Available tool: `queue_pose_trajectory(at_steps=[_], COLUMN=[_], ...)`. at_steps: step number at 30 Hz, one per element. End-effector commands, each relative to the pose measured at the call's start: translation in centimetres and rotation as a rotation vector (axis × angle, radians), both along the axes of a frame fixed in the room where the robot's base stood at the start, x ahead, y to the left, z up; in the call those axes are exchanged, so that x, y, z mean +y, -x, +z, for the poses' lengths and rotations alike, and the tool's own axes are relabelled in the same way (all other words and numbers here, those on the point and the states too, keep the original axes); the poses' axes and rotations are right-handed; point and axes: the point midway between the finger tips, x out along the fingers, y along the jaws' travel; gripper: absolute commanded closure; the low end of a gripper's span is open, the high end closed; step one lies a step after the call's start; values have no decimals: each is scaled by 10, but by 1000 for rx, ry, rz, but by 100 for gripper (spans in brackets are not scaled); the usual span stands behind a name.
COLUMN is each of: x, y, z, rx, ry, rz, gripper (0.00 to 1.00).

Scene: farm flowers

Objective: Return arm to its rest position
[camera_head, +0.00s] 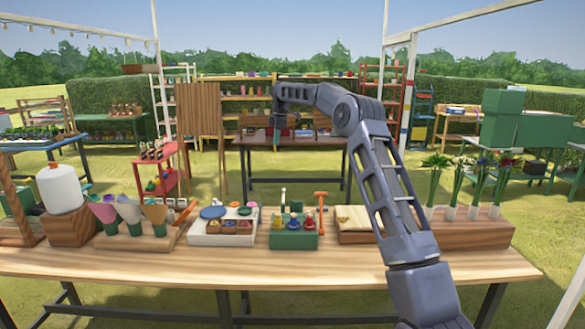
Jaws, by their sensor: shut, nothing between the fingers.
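My arm (389,178) rises from the bottom right, bends at an elbow above the table and reaches left. My gripper (277,143) hangs down at the arm's far end, above and beyond the table's back edge as seen here. It is small in the picture, and looks shut and empty. It is apart from the things on the wooden table (270,267).
On the table stand wrapped cones (129,214), a white tray (222,240), a green crate (293,240) with an orange-handled tool (321,197), a wooden box (356,236) and flowers in a wooden block (480,228). The table's front strip is clear.

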Motion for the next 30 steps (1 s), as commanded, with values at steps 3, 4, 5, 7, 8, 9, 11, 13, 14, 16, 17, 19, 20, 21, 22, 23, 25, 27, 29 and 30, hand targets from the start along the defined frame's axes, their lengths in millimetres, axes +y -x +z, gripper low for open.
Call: queue_pose_trajectory(at_steps=[3,4,5,7,8,9,11,13,14,16,17,19,20,21,22,23,25,27,29,30], x=[-19,-24,-29,-41,-46,-52,-62,-75,-80,-93,-99,-111,-116,-124,-130,-136,-148,-161,-172,-180], y=[23,28,34,47,53,61,74,89,95,111,118,135,142,152,159,167,184,203,219,229], z=[26,32,37,48,53,59,68,77,81,89,92,99,101,104,107,108,113,116,118,119], rx=[-16,-19,-22,-31,-35,-39,-45,-54,-56,-66,-69,-76,-79,-84,-87,-90,-98,-104,-112,-115], ry=[12,14,16,22,23,26,28,30,31,32,32,33,31,30,30,29,25,23,17,14], rz=[-79,-100,-122,-172,-193,-222,-265,-317,-340,-393,-415,-468,-491,-522,-546,-569,-624,-679,-727,-759], gripper=[100,100,100,100,100,100,100,100,100,100,100,100,100,100,100,100,100,100,100,100])
